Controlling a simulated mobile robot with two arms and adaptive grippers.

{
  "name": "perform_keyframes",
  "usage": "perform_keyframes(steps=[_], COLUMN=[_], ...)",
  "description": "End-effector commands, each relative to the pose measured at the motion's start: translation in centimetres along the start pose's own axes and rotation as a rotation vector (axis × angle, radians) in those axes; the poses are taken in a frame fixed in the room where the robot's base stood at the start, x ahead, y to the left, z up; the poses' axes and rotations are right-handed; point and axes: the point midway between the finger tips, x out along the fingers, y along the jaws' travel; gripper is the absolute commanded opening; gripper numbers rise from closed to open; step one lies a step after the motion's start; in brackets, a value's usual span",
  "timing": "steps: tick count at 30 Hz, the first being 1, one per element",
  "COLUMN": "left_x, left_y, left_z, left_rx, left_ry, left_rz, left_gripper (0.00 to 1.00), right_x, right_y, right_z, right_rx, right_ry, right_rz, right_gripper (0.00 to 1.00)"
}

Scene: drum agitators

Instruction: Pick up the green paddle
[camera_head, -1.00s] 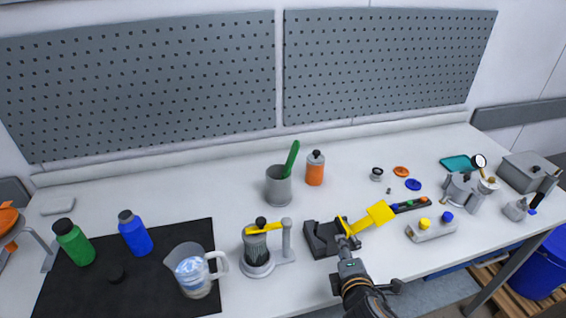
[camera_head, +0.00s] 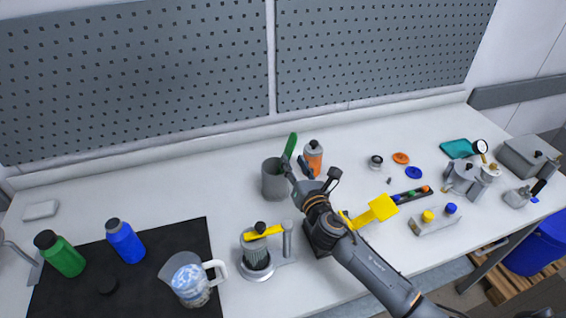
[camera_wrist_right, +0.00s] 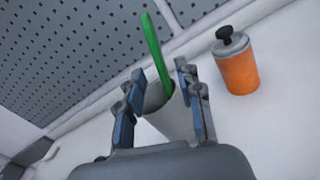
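The green paddle (camera_head: 290,147) stands tilted in a grey cup (camera_head: 272,182) near the back of the table. It also shows in the right wrist view (camera_wrist_right: 154,50), with its upper part rising out of the cup (camera_wrist_right: 168,118). My right gripper (camera_head: 304,168) is beside the cup, at its right in the head view. In the right wrist view the right gripper (camera_wrist_right: 160,85) is open, with its fingers spread to either side of the cup and paddle in the picture. Nothing is seen between the fingers in contact. My left gripper is not in view.
An orange bottle (camera_head: 313,158) stands just right of the cup, close to my right gripper. A jug (camera_head: 188,278) and a black mat (camera_head: 60,297) are at the left.

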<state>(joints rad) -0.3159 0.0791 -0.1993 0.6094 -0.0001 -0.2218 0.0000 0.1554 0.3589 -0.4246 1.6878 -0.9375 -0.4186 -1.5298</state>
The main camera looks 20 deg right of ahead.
Motion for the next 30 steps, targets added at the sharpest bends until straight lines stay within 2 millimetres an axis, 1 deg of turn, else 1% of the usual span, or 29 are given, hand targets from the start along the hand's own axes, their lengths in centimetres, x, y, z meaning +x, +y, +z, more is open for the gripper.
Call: perform_keyframes(steps=[2, 5, 9, 12, 15, 23, 26, 27, 28, 29, 30], left_x=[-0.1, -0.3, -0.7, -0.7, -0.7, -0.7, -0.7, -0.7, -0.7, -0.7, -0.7], left_y=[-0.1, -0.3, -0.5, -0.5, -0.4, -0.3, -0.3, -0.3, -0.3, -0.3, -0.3], left_z=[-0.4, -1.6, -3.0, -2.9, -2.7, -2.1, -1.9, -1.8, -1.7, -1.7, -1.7], left_rx=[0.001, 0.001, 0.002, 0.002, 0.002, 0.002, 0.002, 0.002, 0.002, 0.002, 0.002], left_ry=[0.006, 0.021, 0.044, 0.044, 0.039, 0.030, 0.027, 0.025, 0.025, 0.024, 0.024], left_rz=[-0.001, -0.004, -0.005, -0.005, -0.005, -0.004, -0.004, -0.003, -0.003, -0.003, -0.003], left_gripper=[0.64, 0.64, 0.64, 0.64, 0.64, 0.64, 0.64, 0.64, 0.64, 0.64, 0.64], right_x=[0.4, 1.2, 3.2, 4.6, 5.3, 5.5, 5.5, 5.5, 5.5, 5.5, 5.5], right_y=[0.0, 0.0, 0.1, 0.0, 0.0, 0.0, 0.0, 0.0, 0.0, 0.0, 0.0], right_z=[0.1, 0.1, -0.1, -0.2, -0.2, -0.3, -0.3, -0.3, -0.3, -0.3, -0.3], right_rx=[0.001, 0.002, 0.003, 0.003, 0.003, 0.002, 0.002, 0.002, 0.002, 0.002, 0.002], right_ry=[-0.001, -0.001, -0.001, -0.001, 0.000, 0.001, 0.000, 0.000, 0.000, 0.000, 0.000], right_rz=[-0.001, -0.001, -0.002, -0.002, -0.001, 0.000, 0.000, 0.000, -0.001, -0.001, -0.001], right_gripper=[0.36, 0.36, 0.36, 0.36, 0.36, 0.36, 0.17, 0.09, 0.03, 0.00, 0.00])
